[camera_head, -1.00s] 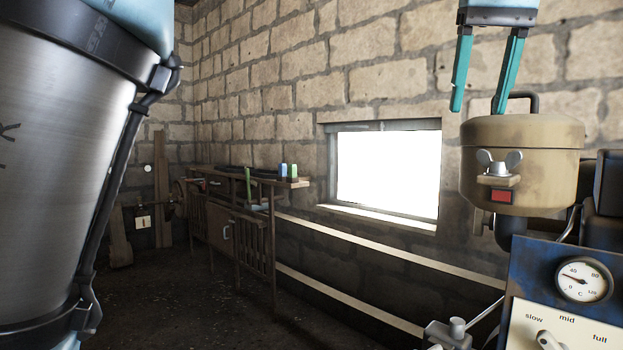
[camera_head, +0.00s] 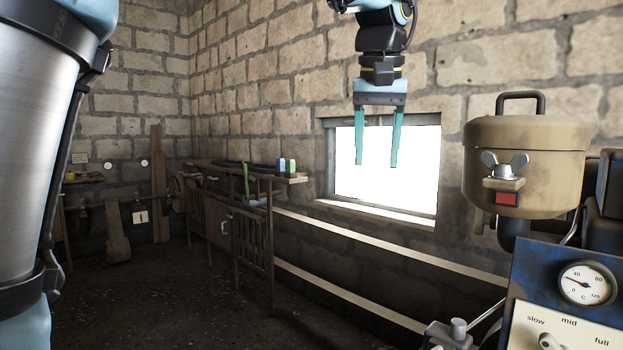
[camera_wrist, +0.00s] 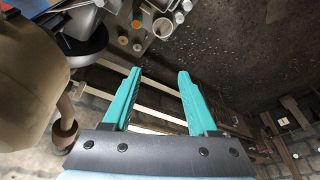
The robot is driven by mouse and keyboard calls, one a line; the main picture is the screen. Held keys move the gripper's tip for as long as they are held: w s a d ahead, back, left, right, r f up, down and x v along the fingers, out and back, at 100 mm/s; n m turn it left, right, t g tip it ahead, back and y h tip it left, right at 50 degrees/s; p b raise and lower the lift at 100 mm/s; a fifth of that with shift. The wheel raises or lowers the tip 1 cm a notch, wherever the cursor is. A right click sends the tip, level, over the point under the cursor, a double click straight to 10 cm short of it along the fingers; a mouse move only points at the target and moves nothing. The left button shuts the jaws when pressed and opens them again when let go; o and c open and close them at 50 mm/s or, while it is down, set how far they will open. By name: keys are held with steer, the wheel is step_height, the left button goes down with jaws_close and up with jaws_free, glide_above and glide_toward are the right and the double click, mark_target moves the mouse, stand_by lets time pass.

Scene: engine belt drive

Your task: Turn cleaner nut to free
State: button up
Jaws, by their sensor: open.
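The cleaner nut (camera_head: 504,164) is a grey wing nut on the front of the tan air cleaner canister (camera_head: 560,145), above a small red block (camera_head: 507,199). Its two wings spread left and right, tilted slightly upward. My gripper (camera_head: 377,164) is open and empty, pointing down in front of the window, left of the canister and apart from it. In the wrist view the open teal fingers (camera_wrist: 157,100) hold nothing. The canister (camera_wrist: 30,75) shows at the left edge there; the nut cannot be made out in that view.
A blue panel (camera_head: 530,265) with a gauge (camera_head: 586,284) and speed dial stands below the canister. A black handle (camera_head: 520,97) tops the canister. A wooden bench (camera_head: 235,175) lies along the wall. The space between my gripper and the canister looks clear.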

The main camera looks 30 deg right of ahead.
steer(key=w+a+f, duration=0.6)
steer(key=w+a, duration=0.1)
steer(key=w, duration=0.2)
steer(key=shift+w+a+p, duration=0.15)
steer(key=shift+a+p, duration=0.2)
steer(key=shift+p, duration=0.05)
steer(key=shift+c, duration=1.3)
steer(key=s+d+r+n+g+y+p, duration=0.1)
steer(key=s+d+r+n+p, duration=0.35)
steer(key=s, duration=0.45)
steer(key=s+d+r+n+g+p, duration=0.1)
steer(key=s+d+r+n, duration=0.2)
steer(key=s+d+r, duration=0.35)
steer(key=s+d+r+n+g+y+p, duration=0.1)
steer(key=s+d+r+n+p, duration=0.4)
steer(key=s, duration=0.7)
steer(key=shift+m, duration=0.85)
steer(key=f, duration=0.6)
steer(key=a+f, duration=0.1)
steer(key=f, duration=0.2)
steer(key=shift+w+a+f+b, duration=0.1)
steer(key=shift+f+b, duration=0.1)
steer(key=shift+b, duration=0.15)
jaws_close()
